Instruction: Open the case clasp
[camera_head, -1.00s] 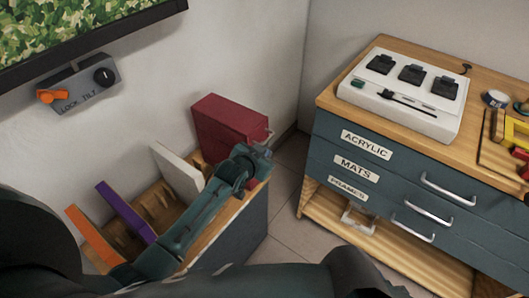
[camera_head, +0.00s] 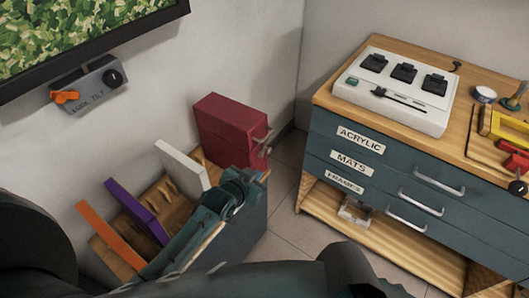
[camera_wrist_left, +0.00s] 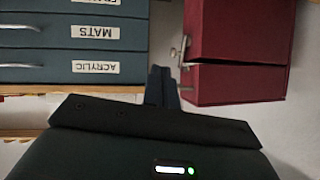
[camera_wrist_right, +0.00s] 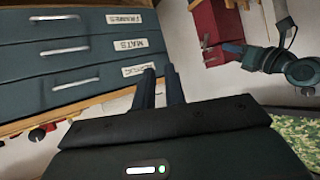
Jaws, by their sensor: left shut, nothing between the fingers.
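The red case (camera_head: 230,132) stands upright at the far end of the wooden rack. Its metal clasp (camera_head: 264,141) sticks out from the side facing right. In the left wrist view the clasp (camera_wrist_left: 180,50) shows beside a dark seam across the case (camera_wrist_left: 238,80). I cannot tell whether it is latched. My left gripper (camera_head: 264,177) is shut and empty, just below and apart from the clasp; its fingers (camera_wrist_left: 162,74) point toward the case's edge. My right gripper (camera_wrist_right: 158,68) is open and empty, away from the case, which shows beyond it (camera_wrist_right: 208,32).
The wooden rack (camera_head: 180,190) holds white, purple and orange panels left of my left arm. A drawer cabinet (camera_head: 400,185) with a white control box (camera_head: 395,90) stands right. A grey lock/tilt box (camera_head: 98,85) is on the wall. Floor (camera_head: 285,185) shows between rack and cabinet.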

